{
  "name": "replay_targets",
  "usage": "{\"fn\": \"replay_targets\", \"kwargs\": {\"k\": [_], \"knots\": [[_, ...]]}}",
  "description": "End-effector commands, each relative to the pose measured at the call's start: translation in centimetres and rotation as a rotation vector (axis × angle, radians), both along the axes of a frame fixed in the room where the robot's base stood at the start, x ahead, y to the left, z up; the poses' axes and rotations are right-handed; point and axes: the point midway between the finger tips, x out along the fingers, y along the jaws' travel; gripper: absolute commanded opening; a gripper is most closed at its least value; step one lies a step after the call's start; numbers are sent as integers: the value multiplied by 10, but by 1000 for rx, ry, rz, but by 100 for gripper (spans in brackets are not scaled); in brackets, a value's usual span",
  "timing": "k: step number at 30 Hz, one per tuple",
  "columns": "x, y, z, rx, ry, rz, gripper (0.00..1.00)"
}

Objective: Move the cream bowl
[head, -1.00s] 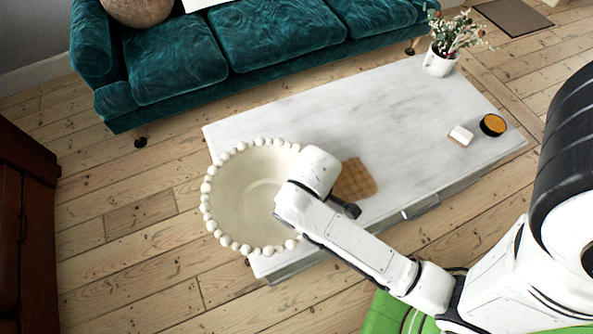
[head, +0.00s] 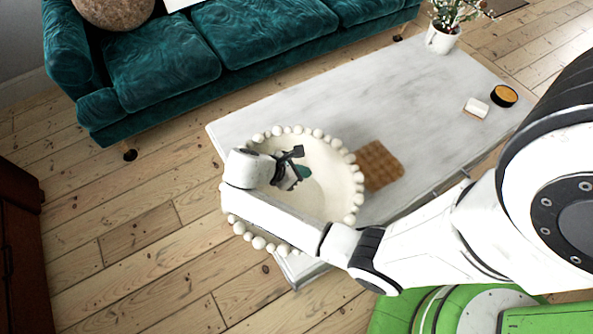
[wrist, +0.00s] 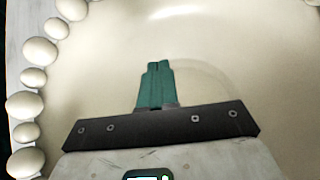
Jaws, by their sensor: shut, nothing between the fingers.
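The cream bowl (head: 330,185) is wide and shallow, with a rim of round beads. It sits at the left end of the white marble table (head: 420,110). In the head view my forearm crosses its near left side and hides part of it. My gripper (head: 302,172) is over the bowl's inside, with its green fingers shut and empty. In the wrist view the shut fingers (wrist: 156,68) point across the bowl's pale inside (wrist: 240,60), and rim beads (wrist: 30,105) run down the left edge. I cannot tell whether the fingertips touch the bowl.
A woven brown square (head: 378,165) lies right of the bowl. A white block (head: 476,107), a round black-rimmed dish (head: 504,95) and a potted plant (head: 443,36) stand farther right on the table. A teal sofa (head: 240,50) is behind. Floorboards (head: 130,225) at left are clear.

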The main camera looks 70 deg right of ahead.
Motion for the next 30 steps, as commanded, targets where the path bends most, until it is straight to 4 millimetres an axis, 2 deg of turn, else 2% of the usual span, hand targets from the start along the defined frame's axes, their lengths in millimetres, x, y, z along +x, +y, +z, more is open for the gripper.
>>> {"fn": "replay_targets", "kwargs": {"k": [1,7,15,30], "knots": [[-6,-6,-10,1,3,-5,0],[-23,-27,-37,1,3,-4,0],[-43,-53,-34,1,-2,-4,0],[-47,-58,-32,2,-1,-1,0]]}}
